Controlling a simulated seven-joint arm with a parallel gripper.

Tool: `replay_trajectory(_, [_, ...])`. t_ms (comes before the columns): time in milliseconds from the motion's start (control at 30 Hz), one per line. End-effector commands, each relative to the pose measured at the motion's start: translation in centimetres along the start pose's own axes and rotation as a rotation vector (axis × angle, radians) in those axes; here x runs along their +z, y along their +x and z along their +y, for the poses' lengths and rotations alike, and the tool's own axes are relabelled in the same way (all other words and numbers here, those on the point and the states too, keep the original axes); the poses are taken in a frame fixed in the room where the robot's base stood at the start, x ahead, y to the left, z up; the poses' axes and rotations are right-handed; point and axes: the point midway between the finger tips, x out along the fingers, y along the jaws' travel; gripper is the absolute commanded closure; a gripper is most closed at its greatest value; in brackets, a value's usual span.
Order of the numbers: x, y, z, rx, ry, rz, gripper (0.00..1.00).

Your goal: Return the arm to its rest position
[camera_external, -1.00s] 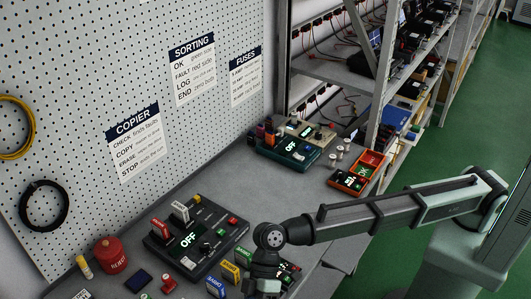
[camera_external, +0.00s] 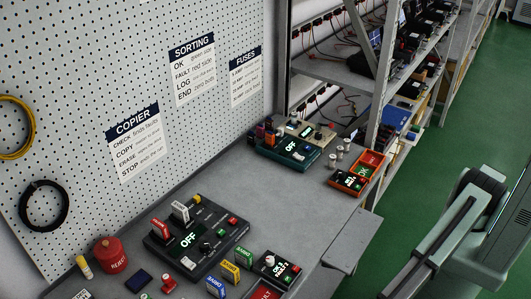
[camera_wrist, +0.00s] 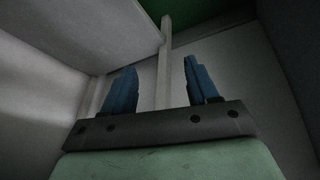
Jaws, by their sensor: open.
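My arm reaches the lower right of the external view, away from the bench top. My gripper is outside that view. In the wrist view my gripper (camera_wrist: 163,88) shows two blue fingers spread well apart with nothing between them. Behind the fingers are a pale post, grey panels and a strip of green floor (camera_wrist: 210,12).
The grey bench (camera_external: 290,205) carries a black copier unit (camera_external: 195,235) reading OFF, a teal unit (camera_external: 290,149), a red REJECT canister (camera_external: 111,255) and small coloured blocks. A pegboard (camera_external: 90,80) stands behind. Shelving (camera_external: 380,90) is at the back right. Green floor (camera_external: 440,150) is open.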

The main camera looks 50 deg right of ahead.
Motion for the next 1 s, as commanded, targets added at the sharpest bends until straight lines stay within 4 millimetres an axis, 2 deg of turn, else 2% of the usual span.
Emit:
replay_trajectory(33, [1.6,1.0,-0.3,0.040,-0.028,0.007,0.41])
replay_trajectory(167, [4.2,2.8,-0.3,0.129,-0.091,0.037,0.41])
replay_trajectory(367, [8.2,4.9,1.5,0.223,-0.150,0.055,0.41])
replay_trajectory(567, [13.2,6.3,7.0,0.283,-0.130,0.004,0.41])
replay_trajectory(767, [18.8,6.8,13.7,0.310,-0.051,-0.092,0.41])
replay_trajectory(1000, [27.5,6.3,21.9,0.319,0.088,-0.241,0.41])
